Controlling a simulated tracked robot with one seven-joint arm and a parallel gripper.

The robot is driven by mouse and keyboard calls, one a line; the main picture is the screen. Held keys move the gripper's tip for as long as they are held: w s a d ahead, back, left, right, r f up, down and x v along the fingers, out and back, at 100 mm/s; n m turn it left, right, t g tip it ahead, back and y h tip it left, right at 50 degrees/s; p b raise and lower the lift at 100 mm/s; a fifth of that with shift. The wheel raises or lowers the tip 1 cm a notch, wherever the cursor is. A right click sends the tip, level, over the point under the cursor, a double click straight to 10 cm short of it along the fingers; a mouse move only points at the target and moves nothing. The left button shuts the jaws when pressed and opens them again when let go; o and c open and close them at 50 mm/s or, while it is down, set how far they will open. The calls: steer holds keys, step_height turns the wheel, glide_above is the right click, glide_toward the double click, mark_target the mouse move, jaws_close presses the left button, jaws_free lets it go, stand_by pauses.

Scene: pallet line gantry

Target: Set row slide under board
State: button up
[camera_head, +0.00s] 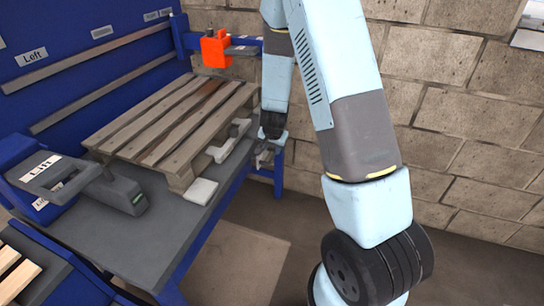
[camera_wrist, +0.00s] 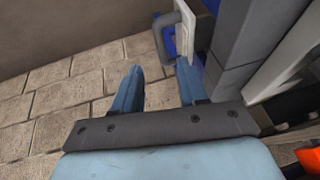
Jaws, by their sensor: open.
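A wooden pallet (camera_head: 165,125) of slatted boards lies on the grey table (camera_head: 150,240). Pale slide-like pieces show along its right edge: one with a grip (camera_head: 222,150) at the middle and a flat one (camera_head: 201,191) at the near corner. My gripper (camera_head: 262,153) is at the table's right edge, just right of the pallet. In the wrist view my gripper (camera_wrist: 158,68) is open and empty. A pale slide with a loop handle (camera_wrist: 161,38) shows just beyond the fingertips, closer to the right finger. I cannot tell which slide is the row slide.
A grey and blue tool marked "Lift" (camera_head: 75,185) lies at the table's left. An orange block (camera_head: 215,48) is mounted on the blue frame behind the pallet. A stone block wall (camera_head: 460,110) stands behind and right. Open floor (camera_head: 235,265) lies right of the table.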

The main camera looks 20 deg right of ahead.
mark_target(271, 158)
steer(key=x, duration=0.8)
steer(key=shift+c, duration=0.4)
jaws_close()
stand_by(0.3)
